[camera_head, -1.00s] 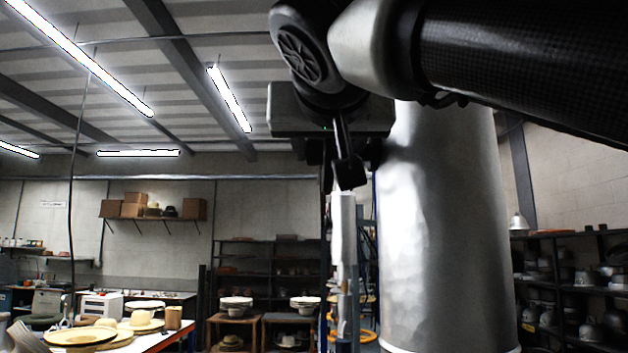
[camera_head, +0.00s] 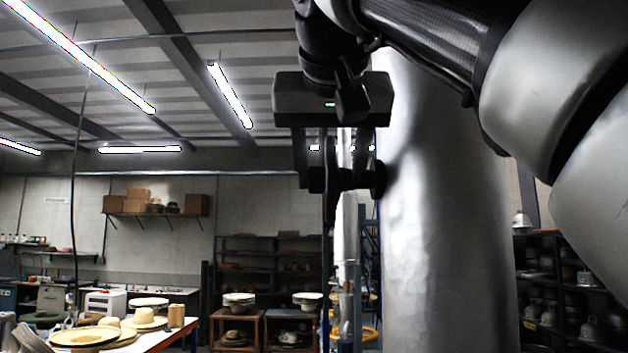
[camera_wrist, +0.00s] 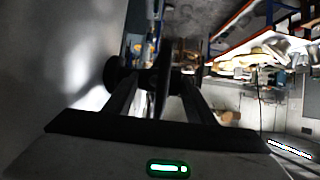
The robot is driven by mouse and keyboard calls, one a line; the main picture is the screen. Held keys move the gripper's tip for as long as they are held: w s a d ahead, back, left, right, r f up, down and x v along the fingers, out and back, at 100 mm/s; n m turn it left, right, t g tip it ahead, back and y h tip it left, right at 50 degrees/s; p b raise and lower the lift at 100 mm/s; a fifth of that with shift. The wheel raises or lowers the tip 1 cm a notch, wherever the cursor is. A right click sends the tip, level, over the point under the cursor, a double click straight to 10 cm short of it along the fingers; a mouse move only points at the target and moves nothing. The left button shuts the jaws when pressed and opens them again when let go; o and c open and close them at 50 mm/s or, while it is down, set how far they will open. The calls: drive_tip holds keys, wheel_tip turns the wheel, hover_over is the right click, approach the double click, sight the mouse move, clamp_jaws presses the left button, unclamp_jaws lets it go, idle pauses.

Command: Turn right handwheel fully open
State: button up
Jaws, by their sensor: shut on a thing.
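The dark handwheel (camera_head: 328,208) shows nearly edge-on beside the big metal cylinder, as a thin upright dark shape with a short stub toward the cylinder. My gripper (camera_head: 332,178) hangs from above with its two fingers on either side of the wheel, shut on it. In the wrist view, my gripper (camera_wrist: 160,82) has the thin dark handwheel (camera_wrist: 163,90) running between its fingers. A dark round end shows at the left finger. The fingers and dark shading hide much of the wheel, so its turn angle cannot be told.
The tall metal cylinder (camera_head: 440,220) stands close to the right of my gripper. A table with hats (camera_head: 90,338) is at the lower left. Shelves (camera_head: 268,262) stand at the back and more shelves (camera_head: 570,285) at the right. Open air lies left of the gripper.

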drive_tip(key=shift+g, duration=0.3)
idle(0.4)
drive_tip(key=o, duration=1)
drive_tip(key=shift+o, duration=0.2)
drive_tip(key=shift+d, duration=0.1)
